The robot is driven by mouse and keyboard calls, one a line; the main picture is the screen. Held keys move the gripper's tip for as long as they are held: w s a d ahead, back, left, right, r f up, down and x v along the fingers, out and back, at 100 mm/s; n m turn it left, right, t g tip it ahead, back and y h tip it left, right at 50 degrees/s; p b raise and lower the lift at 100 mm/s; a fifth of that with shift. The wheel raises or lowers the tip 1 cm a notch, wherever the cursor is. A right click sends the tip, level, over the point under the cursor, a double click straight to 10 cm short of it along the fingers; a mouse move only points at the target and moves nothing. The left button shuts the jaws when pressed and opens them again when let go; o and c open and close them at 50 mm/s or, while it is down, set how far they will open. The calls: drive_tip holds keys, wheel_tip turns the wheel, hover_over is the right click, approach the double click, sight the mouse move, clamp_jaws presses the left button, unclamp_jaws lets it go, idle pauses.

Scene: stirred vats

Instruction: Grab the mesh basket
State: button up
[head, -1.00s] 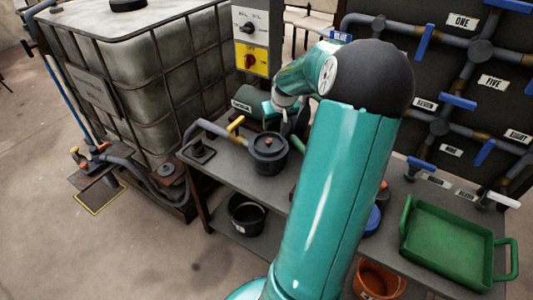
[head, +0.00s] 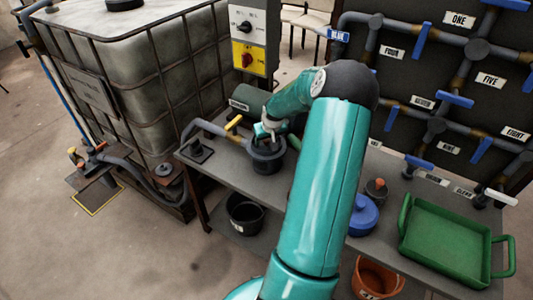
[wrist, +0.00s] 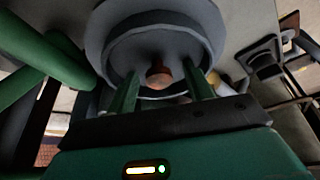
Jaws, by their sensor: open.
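I cannot make out any mesh clearly. A dark round pot (head: 268,158) stands on the grey bench, joined to a pipe on its left. My gripper (head: 268,140) is at the pot's open top, with its fingertips hidden there. In the wrist view, the grey round rim of the pot (wrist: 205,22) fills the upper middle. My gripper (wrist: 160,82) is open, its two green fingers pointing into the pot. A small copper-coloured piece (wrist: 159,76) shows between the fingers; whether it belongs to the basket, I cannot tell.
A yellow-handled valve (head: 234,122) is left of the pot. A blue round container (head: 362,216), a dark piece with an orange knob (head: 376,190) and a green tray (head: 450,240) are to the right. A black bucket (head: 244,214) and an orange bucket (head: 376,278) are below.

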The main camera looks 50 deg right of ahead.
clamp_jaws()
drive_tip(key=shift+r, duration=0.1)
idle(0.3)
